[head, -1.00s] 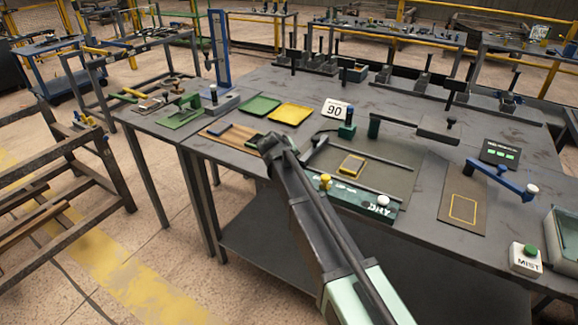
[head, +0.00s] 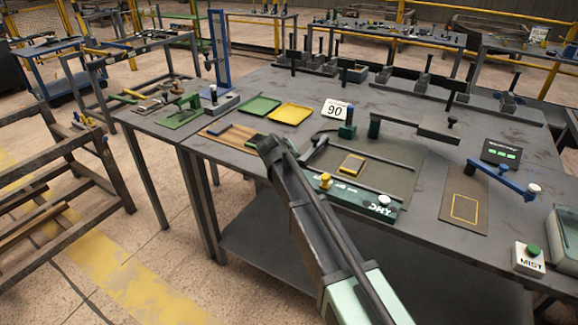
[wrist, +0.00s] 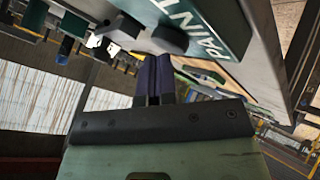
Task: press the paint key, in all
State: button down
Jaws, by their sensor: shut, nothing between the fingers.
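A green panel lettered PAINT (wrist: 208,36) fills the upper right of the wrist view. A dark rounded block (wrist: 158,36) sits beside the lettering; I cannot tell whether it is the paint key. My gripper (wrist: 153,62) is shut and empty, its dark fingers pointing up toward that block. I cannot tell whether they touch it. In the head view, my arm crosses the front of the table and its fingertips cannot be made out. The PAINT lettering is not visible there.
A MIST box (head: 529,262) with a green button stands at the right edge. Green (head: 258,105) and yellow (head: 291,113) trays lie behind my arm.

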jog(key=shift+r, duration=0.1)
jog(key=shift+r+p, duration=0.95)
jog(key=shift+p, duration=0.05)
notch_tip(320, 180, up, 5)
jog(key=p, duration=0.5)
dwell(0.4)
